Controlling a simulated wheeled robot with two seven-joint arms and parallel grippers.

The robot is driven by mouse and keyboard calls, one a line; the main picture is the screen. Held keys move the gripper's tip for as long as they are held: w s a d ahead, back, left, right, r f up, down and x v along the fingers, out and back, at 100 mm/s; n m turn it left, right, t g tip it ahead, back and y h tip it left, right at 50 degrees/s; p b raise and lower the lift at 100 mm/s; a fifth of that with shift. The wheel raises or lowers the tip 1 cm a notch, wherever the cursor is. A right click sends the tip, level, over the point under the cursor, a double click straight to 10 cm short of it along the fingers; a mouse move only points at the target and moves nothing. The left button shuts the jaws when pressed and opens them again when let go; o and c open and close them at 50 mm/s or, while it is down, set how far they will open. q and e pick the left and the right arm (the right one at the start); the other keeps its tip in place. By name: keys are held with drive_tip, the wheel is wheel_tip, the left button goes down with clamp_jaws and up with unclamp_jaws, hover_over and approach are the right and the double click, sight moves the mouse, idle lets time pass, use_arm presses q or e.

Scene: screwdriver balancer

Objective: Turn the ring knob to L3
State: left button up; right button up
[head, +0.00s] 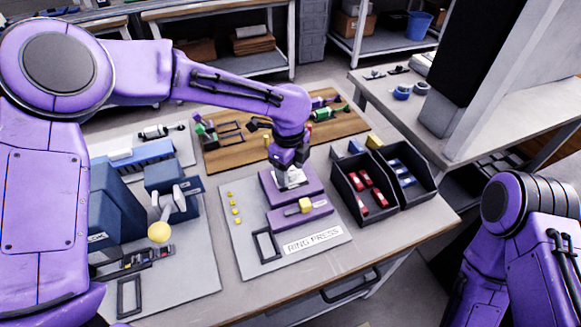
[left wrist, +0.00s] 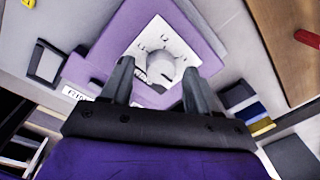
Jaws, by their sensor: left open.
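The ring press (head: 274,181) is a purple block on a grey mat labelled "RING PRESS". Its pale grey round knob (left wrist: 160,68) sits on a white dial plate (left wrist: 181,48) with small dark marks around it, too small to read. My left gripper (head: 290,170) points down over the dial, and in the head view it largely hides the knob. In the left wrist view its two open fingers (left wrist: 158,72) lie on either side of the knob. I cannot tell whether they touch it. My right gripper is out of view; only part of that arm shows at the lower right.
Two black bins (head: 363,187) with red and blue parts stand right of the press. A wooden board (head: 225,155) with tools lies behind. Dark blue equipment (head: 118,205) stands left.

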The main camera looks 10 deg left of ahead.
use_arm(q)
drive_tip(key=shift+s+r, duration=0.1)
drive_tip(key=c, duration=1)
drive_tip(key=shift+p, duration=0.5)
drive_tip(key=shift+c, duration=0.2)
drive_tip(key=n+p, duration=0.4)
drive_tip(key=p, duration=0.1)
drive_tip(key=n+p, duration=0.2)
drive_tip(key=p, duration=0.1)
drive_tip(key=shift+w+r+n, duration=0.2)
drive_tip(key=shift+r+n, duration=0.05)
drive_tip(key=shift+n, duration=0.05)
drive_tip(key=n+p, duration=0.2)
drive_tip(key=n, duration=0.1)
drive_tip(key=shift+w+f+p, duration=0.1)
drive_tip(key=shift+f+p, duration=0.05)
drive_tip(key=shift+p, duration=0.25)
drive_tip(key=shift+f+n+y+p, duration=0.1)
drive_tip(key=shift+n+y+p, duration=0.2)
drive_tip(key=shift+n+p, duration=0.5)
drive_tip(key=shift+n, duration=0.4)
drive_tip(key=o, duration=1)
drive_tip(key=shift+f, duration=0.1)
